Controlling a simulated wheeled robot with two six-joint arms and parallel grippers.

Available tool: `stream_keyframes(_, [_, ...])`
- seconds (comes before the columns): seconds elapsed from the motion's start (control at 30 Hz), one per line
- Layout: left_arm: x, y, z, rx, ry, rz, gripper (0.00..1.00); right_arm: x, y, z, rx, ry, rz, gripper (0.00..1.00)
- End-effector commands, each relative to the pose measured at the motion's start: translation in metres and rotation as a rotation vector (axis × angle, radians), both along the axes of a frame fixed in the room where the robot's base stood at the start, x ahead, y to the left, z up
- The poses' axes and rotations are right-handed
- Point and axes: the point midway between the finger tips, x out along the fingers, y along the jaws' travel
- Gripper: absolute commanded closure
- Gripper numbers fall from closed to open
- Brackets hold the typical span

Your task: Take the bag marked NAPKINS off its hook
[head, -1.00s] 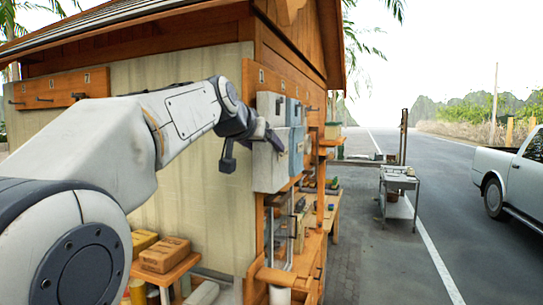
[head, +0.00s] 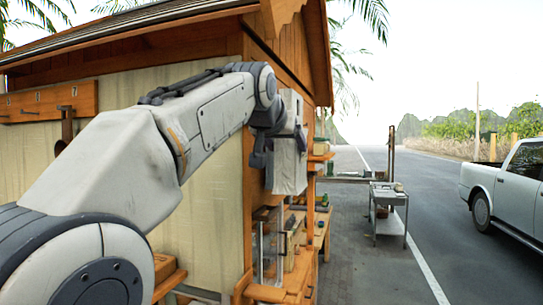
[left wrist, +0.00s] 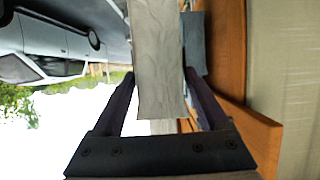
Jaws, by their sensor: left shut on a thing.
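A light grey cloth bag (head: 289,168) hangs at the front corner of the wooden stall. My left gripper (head: 270,150) is at its near edge, in front of the bag's upper part. In the left wrist view the grey bag (left wrist: 155,45) lies between the two fingers of the left gripper (left wrist: 158,95), which is shut on it. A blue-grey bag (left wrist: 195,40) shows just behind it, beside the wooden board. No lettering can be read, so I cannot tell which bag says NAPKINS. The hook of the held bag is hidden. My right gripper is out of view.
The stall's wooden post and lower shelves (head: 290,285) stand close under and beside the bag. A board with hooks (head: 50,101) is on the left wall. A metal cart (head: 388,210) stands on the pavement, and a white pickup (head: 505,185) is at right.

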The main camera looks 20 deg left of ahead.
Motion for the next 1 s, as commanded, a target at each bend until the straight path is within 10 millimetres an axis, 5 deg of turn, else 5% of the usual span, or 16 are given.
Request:
stream_keyframes(0.43, [0.000, 0.000, 0.103, -0.002, -0.006, -0.001, 1.00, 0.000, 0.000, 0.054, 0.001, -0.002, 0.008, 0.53])
stream_keyframes(1.0, [-0.001, 0.001, 0.122, 0.000, -0.003, -0.001, 1.00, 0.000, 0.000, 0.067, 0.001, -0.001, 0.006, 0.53])
